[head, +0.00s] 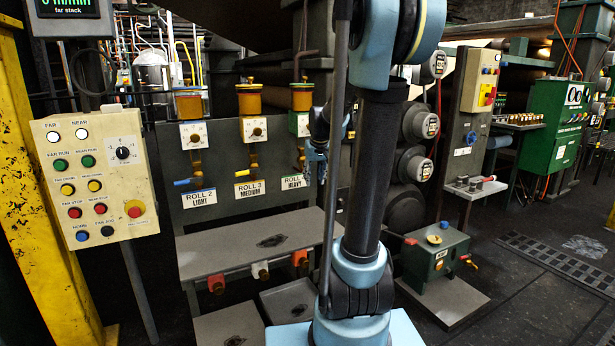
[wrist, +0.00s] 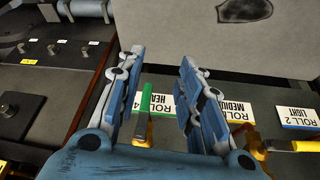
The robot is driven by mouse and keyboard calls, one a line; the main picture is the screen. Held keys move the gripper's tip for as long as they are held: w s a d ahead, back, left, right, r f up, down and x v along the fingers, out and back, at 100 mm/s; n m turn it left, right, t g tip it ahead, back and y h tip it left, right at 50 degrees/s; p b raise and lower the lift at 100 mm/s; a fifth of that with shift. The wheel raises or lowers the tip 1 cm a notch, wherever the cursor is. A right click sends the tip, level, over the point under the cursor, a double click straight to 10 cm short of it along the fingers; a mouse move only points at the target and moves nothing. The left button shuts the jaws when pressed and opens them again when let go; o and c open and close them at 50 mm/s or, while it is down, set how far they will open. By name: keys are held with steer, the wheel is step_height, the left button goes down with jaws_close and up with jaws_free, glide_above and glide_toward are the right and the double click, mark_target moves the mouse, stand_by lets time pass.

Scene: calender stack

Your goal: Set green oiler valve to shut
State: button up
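The green oiler valve's lever (wrist: 146,101) shows in the wrist view on a brass body (wrist: 141,132). It points toward the ROLL 4 HEAVY label (wrist: 160,102), a quarter turn from the sideways yellow lever (wrist: 306,146). My gripper (wrist: 163,62) is open, its two blue fingers on either side of the green lever with a visible gap. The green lever cannot be made out there.
The ROLL 3 oiler (head: 250,100) with its yellow lever (head: 243,173) and the ROLL 2 oiler (head: 188,104) with a blue lever (head: 183,182) stand to the left. A grey shelf (head: 215,258) juts out below. A button panel (head: 93,178) stands far left.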

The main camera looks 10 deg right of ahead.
steer(key=w, duration=0.3)
steer(key=w+f, duration=0.1)
steer(key=w, duration=0.6)
steer(key=shift+w+a+f, duration=0.15)
steer(key=shift+a, duration=0.2)
steer(key=shift+x, duration=0.85)
jaws_close()
